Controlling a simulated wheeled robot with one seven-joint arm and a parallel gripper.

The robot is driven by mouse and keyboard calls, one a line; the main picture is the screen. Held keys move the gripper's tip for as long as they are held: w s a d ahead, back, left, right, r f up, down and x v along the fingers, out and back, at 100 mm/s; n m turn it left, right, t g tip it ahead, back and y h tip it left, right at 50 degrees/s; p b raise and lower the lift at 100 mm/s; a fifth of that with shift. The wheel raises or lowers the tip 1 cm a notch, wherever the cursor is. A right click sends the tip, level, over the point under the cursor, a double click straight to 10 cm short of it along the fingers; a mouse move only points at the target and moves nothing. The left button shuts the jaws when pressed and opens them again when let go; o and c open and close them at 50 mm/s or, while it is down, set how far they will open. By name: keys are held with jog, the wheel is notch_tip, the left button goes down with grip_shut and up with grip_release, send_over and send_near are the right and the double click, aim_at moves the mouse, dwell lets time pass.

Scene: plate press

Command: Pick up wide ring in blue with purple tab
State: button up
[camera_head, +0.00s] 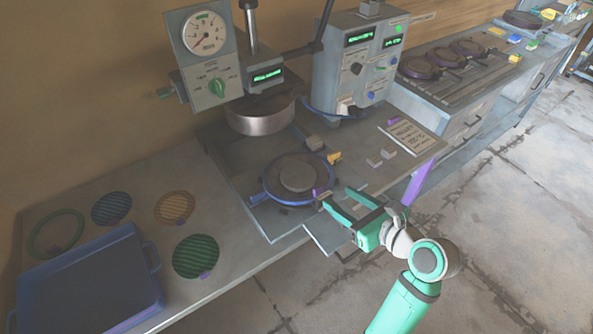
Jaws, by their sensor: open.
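The wide blue ring (270,193) sits around a grey round block (298,175) on the base of the press. Its small purple tab (316,193) is on the right side of the ring, toward my gripper. My gripper (337,204) is teal with dark fingers, open, and just right of the tab. Its fingertips are very close to the tab; I cannot tell whether they touch it. Nothing shows between the fingers.
The press head (260,115) hangs above and left of the ring. A yellow block (334,158) lies behind my gripper. A control box (360,65) stands at the back. A blue tray (85,280) and several coloured discs occupy the left of the bench.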

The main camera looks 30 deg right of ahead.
aim_at(319, 186)
jog(key=x, duration=0.5)
jog(key=shift+w, duration=0.15)
jog(key=shift+a+x, duration=0.1)
jog(key=shift+x, duration=1.25)
jog(key=shift+a+x, duration=0.15)
jog(key=shift+x, duration=1.2)
jog(key=shift+f, duration=0.1)
grip_shut()
